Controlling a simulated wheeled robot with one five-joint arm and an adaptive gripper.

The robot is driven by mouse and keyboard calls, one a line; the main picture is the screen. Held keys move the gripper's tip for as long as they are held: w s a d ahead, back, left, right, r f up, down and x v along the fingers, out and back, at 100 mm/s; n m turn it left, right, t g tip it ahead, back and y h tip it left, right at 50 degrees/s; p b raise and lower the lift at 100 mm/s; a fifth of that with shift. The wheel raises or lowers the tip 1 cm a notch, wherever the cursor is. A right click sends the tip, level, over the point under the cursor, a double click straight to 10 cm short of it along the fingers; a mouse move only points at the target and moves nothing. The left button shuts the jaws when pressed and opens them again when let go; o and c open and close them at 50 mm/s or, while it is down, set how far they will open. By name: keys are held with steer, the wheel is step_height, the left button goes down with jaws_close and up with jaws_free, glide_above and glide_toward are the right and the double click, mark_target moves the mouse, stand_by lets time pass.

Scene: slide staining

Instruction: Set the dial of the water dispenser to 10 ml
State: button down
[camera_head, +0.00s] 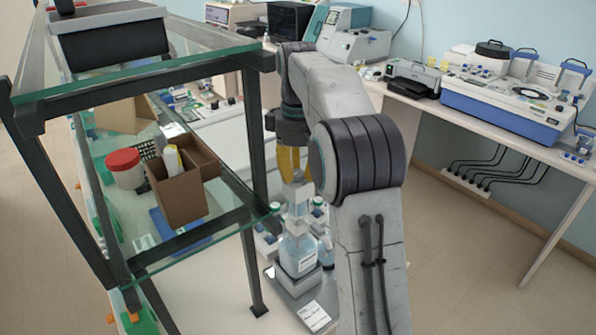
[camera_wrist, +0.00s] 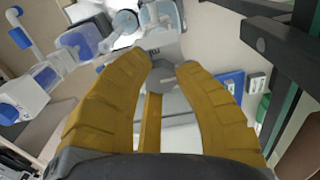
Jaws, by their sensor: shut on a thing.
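The water dispenser is a clear bottle (camera_head: 298,254) with a white label and a pale upper body (camera_head: 299,199). It stands upright on a grey base beside the glass shelf. My gripper (camera_head: 293,172), with yellow fingers, points down over its top. In the wrist view my gripper (camera_wrist: 163,64) has its fingertips on either side of a grey dial (camera_wrist: 166,76) and is shut on it. The dial's scale and setting cannot be read, and my fingers hide part of it. My arm covers the area just right of the dispenser in the head view.
A glass shelf rack (camera_head: 248,222) with dark posts stands close on the left. It carries a brown cardboard box (camera_head: 187,190) and a red-lidded jar (camera_head: 125,168). A white card (camera_head: 313,316) lies before the dispenser. A bench with a blue-and-white machine (camera_head: 500,110) is behind right.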

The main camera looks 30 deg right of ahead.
mark_target(298, 173)
stand_by(0.4)
steer(key=c, duration=0.9)
jaws_free()
steer(key=shift+r, duration=3.65)
